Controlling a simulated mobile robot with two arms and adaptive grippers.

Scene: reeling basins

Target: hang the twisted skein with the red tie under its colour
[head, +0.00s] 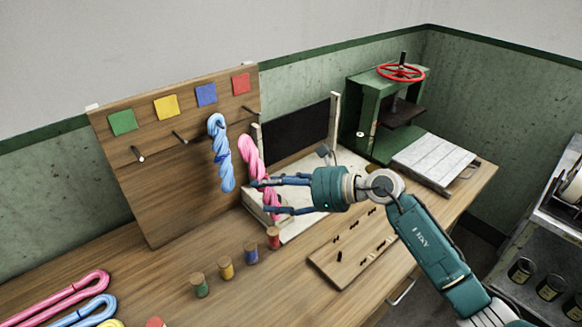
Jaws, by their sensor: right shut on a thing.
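My right gripper (264,197) is shut on a pink twisted skein (253,156), its fingers around the lower part. The skein hangs upright, its top loop above the fingers, a little below and in front of the bare peg (250,110) under the red square (241,84). No red tie can be made out on it. A blue twisted skein (221,160) hangs on the wooden board (160,190) under the blue square (206,95). Pegs under the green square (122,122) and the yellow square (166,106) are bare. My left gripper is not in view.
Several small spools (226,268) stand in a row on the table before the board. A dark panel in a white frame (335,125) stands behind my gripper. A green press (384,110) is at the back right. Looped pink and blue skeins (62,295) lie front left.

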